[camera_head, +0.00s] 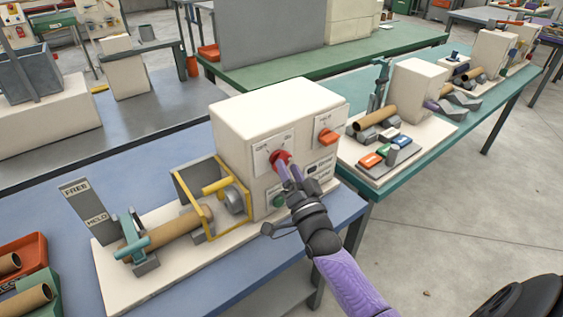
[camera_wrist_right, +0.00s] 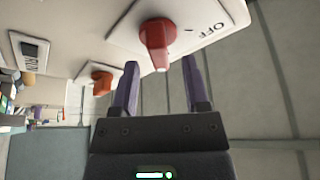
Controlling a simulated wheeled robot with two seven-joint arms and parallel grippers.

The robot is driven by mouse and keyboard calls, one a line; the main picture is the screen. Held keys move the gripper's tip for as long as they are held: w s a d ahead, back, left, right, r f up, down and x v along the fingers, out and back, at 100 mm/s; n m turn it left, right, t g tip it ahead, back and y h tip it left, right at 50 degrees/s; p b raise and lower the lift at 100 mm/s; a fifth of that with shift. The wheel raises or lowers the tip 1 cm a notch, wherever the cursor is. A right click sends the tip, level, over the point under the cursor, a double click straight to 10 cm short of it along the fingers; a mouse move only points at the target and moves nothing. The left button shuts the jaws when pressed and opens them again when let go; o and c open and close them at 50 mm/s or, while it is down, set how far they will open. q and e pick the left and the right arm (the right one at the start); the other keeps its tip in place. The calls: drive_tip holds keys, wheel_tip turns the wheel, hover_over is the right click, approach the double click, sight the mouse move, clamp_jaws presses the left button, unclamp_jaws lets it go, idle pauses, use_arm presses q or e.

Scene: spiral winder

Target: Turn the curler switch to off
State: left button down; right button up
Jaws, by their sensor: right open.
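The curler switch is a red knob (camera_head: 281,158) on a white plate on the front of the cream machine box (camera_head: 240,140). My right gripper (camera_head: 291,178) is right in front of it and partly hides it in the head view. In the right wrist view, the red knob (camera_wrist_right: 157,40) has its grip bar pointing toward my gripper, and the word OFF (camera_wrist_right: 206,29) is printed to its right. The two purple fingers of the right gripper (camera_wrist_right: 160,66) are open, one on each side of the bar's end, with visible gaps. My left gripper is not in view.
An orange switch (camera_head: 326,136) sits right of the knob, and a green button (camera_head: 279,201) is below. A yellow guard frame (camera_head: 246,210) and cardboard tube (camera_head: 180,225) are on the left. The box stands on a blue bench (camera_head: 110,165); open floor lies at right.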

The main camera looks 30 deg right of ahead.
drive_tip(key=shift+x, duration=1.3)
clamp_jaws()
